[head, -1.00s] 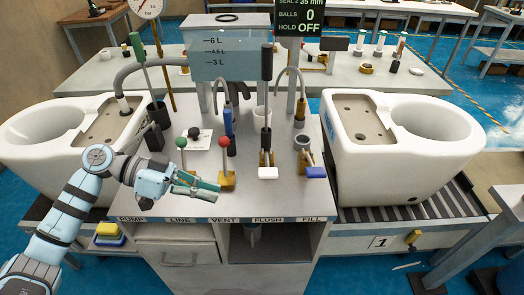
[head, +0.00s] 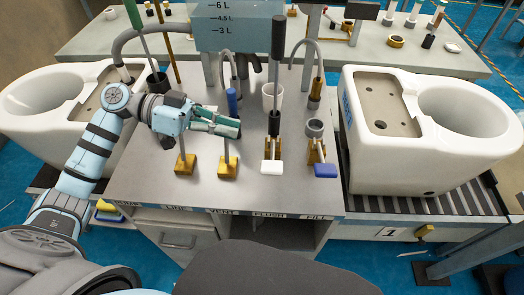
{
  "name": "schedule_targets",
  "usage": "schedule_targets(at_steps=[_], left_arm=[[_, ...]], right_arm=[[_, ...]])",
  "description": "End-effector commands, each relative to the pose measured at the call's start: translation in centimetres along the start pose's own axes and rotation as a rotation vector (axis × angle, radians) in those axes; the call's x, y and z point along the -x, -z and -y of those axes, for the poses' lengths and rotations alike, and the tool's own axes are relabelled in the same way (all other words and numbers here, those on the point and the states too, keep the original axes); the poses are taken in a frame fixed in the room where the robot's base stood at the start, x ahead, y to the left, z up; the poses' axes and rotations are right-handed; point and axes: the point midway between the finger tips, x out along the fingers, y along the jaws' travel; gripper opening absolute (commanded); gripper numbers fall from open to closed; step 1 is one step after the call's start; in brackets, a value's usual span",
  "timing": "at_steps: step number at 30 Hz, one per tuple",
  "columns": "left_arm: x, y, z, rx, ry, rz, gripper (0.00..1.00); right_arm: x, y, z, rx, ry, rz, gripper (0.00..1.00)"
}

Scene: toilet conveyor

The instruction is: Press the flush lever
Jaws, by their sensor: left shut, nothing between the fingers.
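The white paddle (head: 271,167) lies in front of a brass base, behind the FLUSH label on the grey bench (head: 255,191). A tall rod with a black grip (head: 278,38) rises at the same station; I cannot tell if it joins the paddle. My left gripper (head: 238,129) is shut and empty, left of this station and apart from the paddle. My right gripper is not in view.
A blue paddle (head: 325,170) lies just right of the white one. White toilet bowls stand on both sides, the right one (head: 365,160) on a roller conveyor. A water tank (head: 240,25), a white cup (head: 272,97) and curved pipes stand behind.

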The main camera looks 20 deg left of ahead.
Motion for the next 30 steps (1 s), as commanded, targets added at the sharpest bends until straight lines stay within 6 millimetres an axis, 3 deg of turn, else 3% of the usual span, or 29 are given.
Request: schedule_targets(at_steps=[5,11,13,18,30], left_arm=[[-3.8,0.3,-0.2,-0.003,-0.004,-0.005,0.0],[-8.1,0.3,-0.2,-0.001,-0.003,-0.004,0.0],[-8.1,-1.4,-0.1,0.004,-0.001,0.001,0.0],[-8.6,-3.4,0.0,0.001,0.0,0.0,0.0],[-8.7,-3.9,0.0,-0.001,0.001,0.0,0.0]], right_arm=[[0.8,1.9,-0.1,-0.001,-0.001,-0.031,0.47],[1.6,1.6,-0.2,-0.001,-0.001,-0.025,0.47],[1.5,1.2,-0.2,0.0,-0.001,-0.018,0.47],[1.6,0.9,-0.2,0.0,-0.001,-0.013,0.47],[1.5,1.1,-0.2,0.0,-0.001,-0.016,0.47]])
